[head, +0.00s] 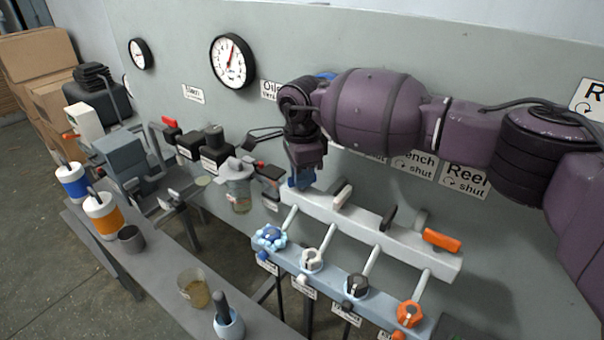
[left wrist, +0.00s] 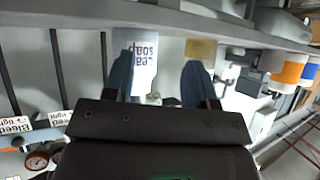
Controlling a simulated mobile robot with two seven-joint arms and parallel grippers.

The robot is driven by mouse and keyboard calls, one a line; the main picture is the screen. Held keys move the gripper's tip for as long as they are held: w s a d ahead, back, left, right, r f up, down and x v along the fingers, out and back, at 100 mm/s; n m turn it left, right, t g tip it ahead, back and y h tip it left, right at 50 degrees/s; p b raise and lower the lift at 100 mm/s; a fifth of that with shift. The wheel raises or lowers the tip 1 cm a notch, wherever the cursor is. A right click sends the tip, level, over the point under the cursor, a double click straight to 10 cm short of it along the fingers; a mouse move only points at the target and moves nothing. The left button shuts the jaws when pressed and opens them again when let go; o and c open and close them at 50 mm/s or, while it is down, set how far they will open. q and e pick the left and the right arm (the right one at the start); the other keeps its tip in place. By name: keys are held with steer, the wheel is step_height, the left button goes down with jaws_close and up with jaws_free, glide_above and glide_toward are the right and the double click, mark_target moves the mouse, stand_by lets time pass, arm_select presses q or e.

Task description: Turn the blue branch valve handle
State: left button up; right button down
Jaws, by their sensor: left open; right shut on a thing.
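The blue branch valve handle is at the left end of the white pipe manifold (head: 415,243) in the head view, mostly hidden by my right gripper (head: 301,182). My right gripper points down there and is shut on it; blue shows at its tips, and I cannot tell finger from handle or see the handle's angle. White (head: 342,192), black (head: 389,216) and orange (head: 441,240) handles sit further right along the manifold. My left gripper (left wrist: 160,82) shows only in the left wrist view, with its two blue fingers apart and a white label behind them.
A lower bar has blue (head: 270,238), white (head: 312,260), black (head: 357,286) and orange (head: 410,314) knobs. Gauges (head: 232,61) hang on the wall behind. A grey bench (head: 160,283) with cups and pots stands at the front left. A jar (head: 239,198) stands left of my right gripper.

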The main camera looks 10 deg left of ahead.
steer(key=m, duration=0.5)
steer(key=shift+r+m+p, duration=0.1)
steer(key=shift+m+p, duration=0.2)
steer(key=shift+p, duration=0.1)
steer(key=m+p, duration=0.1)
steer(key=m, duration=0.3)
steer(key=shift+m, duration=0.3)
steer(key=c, duration=1.1)
jaws_free()
steer(key=shift+c, duration=0.2)
step_height(320, 180, up, 11)
